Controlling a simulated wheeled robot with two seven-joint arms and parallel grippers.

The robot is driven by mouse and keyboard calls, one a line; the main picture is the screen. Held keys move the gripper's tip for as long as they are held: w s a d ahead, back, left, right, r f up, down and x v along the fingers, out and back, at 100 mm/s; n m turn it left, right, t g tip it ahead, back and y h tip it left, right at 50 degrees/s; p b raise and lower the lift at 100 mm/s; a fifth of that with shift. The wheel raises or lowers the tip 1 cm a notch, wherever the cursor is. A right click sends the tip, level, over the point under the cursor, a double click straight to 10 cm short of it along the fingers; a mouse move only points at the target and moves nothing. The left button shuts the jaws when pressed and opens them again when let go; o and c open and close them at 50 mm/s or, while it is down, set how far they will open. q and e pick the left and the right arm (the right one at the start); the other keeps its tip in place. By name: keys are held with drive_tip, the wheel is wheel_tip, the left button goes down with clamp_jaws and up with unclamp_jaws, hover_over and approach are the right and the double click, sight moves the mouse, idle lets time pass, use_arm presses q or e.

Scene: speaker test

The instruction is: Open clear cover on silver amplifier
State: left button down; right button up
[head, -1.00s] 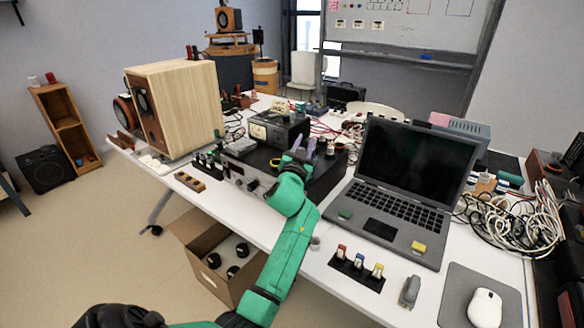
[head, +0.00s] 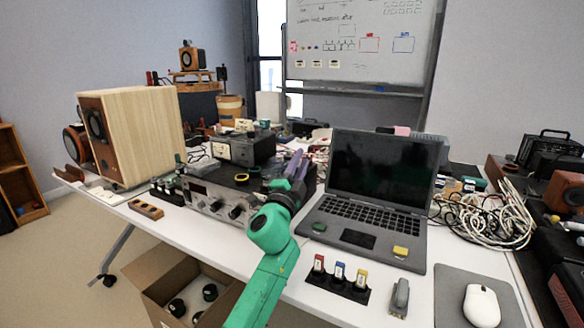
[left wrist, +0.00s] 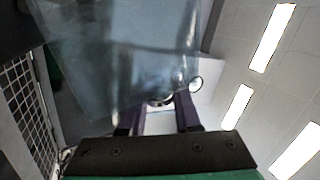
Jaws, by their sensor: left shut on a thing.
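The silver amplifier (head: 213,199), with dark knobs on its front, sits on the white table left of the laptop. My left gripper (head: 297,164), with purple fingers, is at the right end of the amplifier, above it. In the left wrist view a translucent bluish clear cover (left wrist: 125,45) stands large in front of the camera, its lower edge at the fingers. The left gripper (left wrist: 158,117) is shut on the clear cover's edge; the exact contact is blurred. The cover is hard to make out in the head view. My right gripper is out of view.
An open laptop (head: 378,180) stands close to the right of my left arm. A wooden speaker (head: 140,130) stands at the left, and a black meter box (head: 243,149) behind the amplifier. Tangled cables (head: 495,215) and a mouse (head: 482,305) lie right.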

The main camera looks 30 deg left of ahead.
use_arm(q)
drive_tip(key=shift+d+f+m+h+b, duration=0.4)
drive_tip(key=shift+d+m+h, duration=0.15)
drive_tip(key=shift+m, duration=0.45)
drive_tip(key=shift+d+f+m+h+b, duration=0.4)
drive_tip(key=shift+m+h, duration=0.25)
drive_tip(key=shift+m, duration=0.35)
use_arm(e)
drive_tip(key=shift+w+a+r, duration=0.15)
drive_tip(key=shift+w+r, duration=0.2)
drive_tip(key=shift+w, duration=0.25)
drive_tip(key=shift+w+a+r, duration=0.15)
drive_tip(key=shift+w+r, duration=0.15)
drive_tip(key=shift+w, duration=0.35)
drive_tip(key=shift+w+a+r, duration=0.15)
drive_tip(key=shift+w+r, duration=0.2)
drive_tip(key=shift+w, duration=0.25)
